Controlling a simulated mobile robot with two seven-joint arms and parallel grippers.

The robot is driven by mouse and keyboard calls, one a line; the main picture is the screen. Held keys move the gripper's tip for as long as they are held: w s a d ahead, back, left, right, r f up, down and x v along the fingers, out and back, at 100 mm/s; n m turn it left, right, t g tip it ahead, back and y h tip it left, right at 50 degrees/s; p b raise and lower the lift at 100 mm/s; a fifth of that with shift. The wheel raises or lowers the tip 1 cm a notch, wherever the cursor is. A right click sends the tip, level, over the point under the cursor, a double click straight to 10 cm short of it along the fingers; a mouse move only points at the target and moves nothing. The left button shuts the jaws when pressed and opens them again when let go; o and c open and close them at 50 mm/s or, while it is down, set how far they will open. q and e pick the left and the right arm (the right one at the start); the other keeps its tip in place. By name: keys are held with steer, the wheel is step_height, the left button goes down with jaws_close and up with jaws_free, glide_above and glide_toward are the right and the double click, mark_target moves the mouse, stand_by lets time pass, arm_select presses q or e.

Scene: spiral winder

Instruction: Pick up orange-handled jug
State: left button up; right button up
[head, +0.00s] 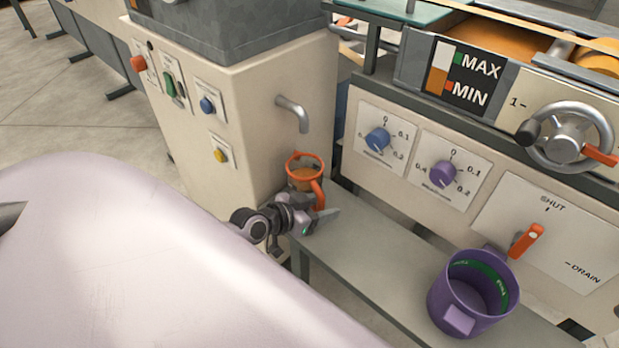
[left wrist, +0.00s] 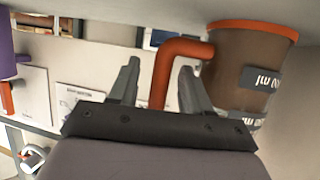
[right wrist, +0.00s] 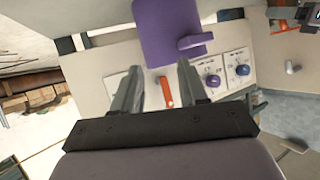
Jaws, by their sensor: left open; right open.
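The orange-handled jug (head: 303,173) stands at the far left end of the grey bench, under the metal spout. It has an orange rim and handle and brown contents or body. My left gripper (head: 325,208) is beside it, at the handle side. In the left wrist view the jug's brown body (left wrist: 240,60) is at the right, and its orange handle (left wrist: 162,85) runs between the open fingers of the left gripper (left wrist: 160,66). I cannot tell whether the fingers touch it. My right gripper (right wrist: 160,66) is open and empty; it is hidden in the head view.
A purple jug (head: 442,303) stands on the bench (head: 385,262) at the right; it also shows ahead of the right gripper (right wrist: 165,35). The spout (head: 293,112) is above the orange-handled jug. An orange drain lever (head: 526,240) and panel stand behind the bench.

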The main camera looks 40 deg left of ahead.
arm_select(q)
steer(key=shift+x, duration=0.85)
jaws_close()
steer(key=shift+r, duration=0.15)
